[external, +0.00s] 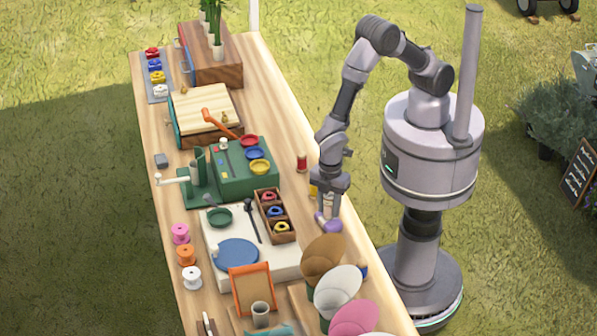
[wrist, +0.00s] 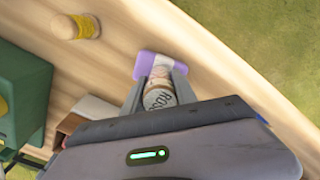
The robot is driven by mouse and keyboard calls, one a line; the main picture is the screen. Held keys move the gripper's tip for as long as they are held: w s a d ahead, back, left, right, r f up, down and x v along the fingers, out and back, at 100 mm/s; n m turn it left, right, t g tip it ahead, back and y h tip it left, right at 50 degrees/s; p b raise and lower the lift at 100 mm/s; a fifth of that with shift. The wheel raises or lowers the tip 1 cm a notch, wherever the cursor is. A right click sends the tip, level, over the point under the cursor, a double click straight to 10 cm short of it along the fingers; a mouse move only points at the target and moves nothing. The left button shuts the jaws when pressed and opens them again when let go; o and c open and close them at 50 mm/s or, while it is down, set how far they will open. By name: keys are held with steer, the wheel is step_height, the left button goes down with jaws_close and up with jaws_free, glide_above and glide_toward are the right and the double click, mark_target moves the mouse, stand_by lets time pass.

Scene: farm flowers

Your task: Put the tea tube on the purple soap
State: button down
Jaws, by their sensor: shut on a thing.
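My gripper (external: 330,200) points down over the right edge of the long table. In the wrist view my gripper (wrist: 158,90) has its fingers on both sides of the tea tube (wrist: 159,95), a pale cylinder with dark lettering, and is shut on it. The purple soap (wrist: 148,63) shows just beyond the fingertips, partly hidden by the tube's end. In the external view the purple soap (external: 329,225) lies on the table directly below my gripper. The tube is mostly hidden there by the fingers. I cannot tell whether tube and soap touch.
A wooden spool with yellow thread (wrist: 85,26) stands near the soap, and a red spool (external: 302,162) stands farther back. A wooden box of colored rings (external: 274,216) is to the left. Several hats (external: 323,258) stand close in front. The table edge is near on the right.

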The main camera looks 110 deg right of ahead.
steer(key=c, duration=1)
jaws_free()
steer(key=shift+f, duration=0.1)
step_height(320, 180, up, 12)
steer(key=p, duration=0.4)
steer(key=shift+r, duration=0.25)
steer(key=s+d+r+m+t+y, duration=0.15)
steer(key=d+r+m, duration=0.3)
steer(key=r, duration=0.65)
steer(key=s+d+r+m+t, duration=0.4)
steer(key=s+d+r+m, duration=0.5)
steer(key=s+r, duration=0.3)
steer(key=s, duration=0.2)
steer(key=shift+s+d+r, duration=0.2)
steer(key=shift+s+d, duration=0.1)
steer(key=shift+s, duration=0.1)
